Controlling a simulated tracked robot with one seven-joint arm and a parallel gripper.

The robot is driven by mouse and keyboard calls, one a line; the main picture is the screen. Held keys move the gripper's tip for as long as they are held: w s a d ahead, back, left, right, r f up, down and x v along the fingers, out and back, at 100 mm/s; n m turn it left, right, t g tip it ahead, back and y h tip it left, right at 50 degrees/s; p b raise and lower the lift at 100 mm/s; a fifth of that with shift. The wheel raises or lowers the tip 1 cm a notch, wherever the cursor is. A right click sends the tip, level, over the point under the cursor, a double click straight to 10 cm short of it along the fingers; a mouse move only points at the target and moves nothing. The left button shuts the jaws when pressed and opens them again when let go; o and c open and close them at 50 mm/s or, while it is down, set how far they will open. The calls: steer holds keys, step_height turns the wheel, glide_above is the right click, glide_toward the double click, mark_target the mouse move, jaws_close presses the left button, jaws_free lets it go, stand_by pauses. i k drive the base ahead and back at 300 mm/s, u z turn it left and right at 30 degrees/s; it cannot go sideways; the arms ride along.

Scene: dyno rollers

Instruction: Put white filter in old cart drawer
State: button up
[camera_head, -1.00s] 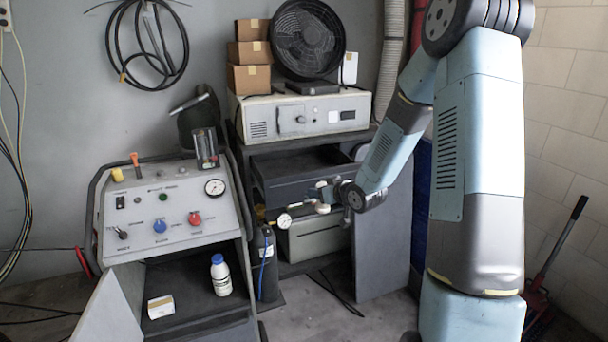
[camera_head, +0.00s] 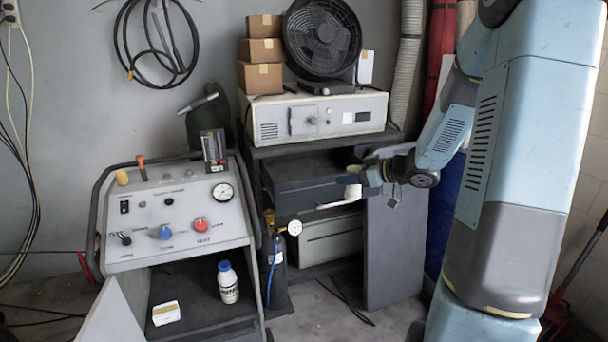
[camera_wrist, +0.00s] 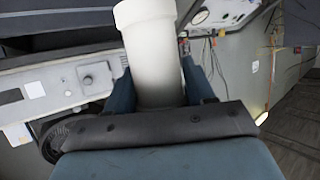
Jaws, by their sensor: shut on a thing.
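My gripper (camera_head: 362,178) is shut on the white filter (camera_head: 352,191), a pale cylinder. The filter also shows in the wrist view (camera_wrist: 152,50), upright in the picture between the two blue fingers (camera_wrist: 160,90). The old cart is the dark cart under the grey instrument. Its upper dark drawer (camera_head: 308,194) appears pulled out, with its front toward me. The filter shows near the right end of that drawer in the head view; I cannot tell whether it is over or in front of it. The drawer's inside is mostly hidden.
The grey instrument (camera_head: 318,117) tops the cart, with a fan (camera_head: 321,38) and cardboard boxes (camera_head: 262,50). A light grey lower box (camera_head: 330,240) sits below the drawer. A dark panel (camera_head: 394,250) stands right. A control console (camera_head: 175,220) with a white bottle (camera_head: 228,283) stands left.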

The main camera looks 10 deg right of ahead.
mark_target(314, 170)
steer(key=i, duration=1.25)
steer(key=z, duration=0.1)
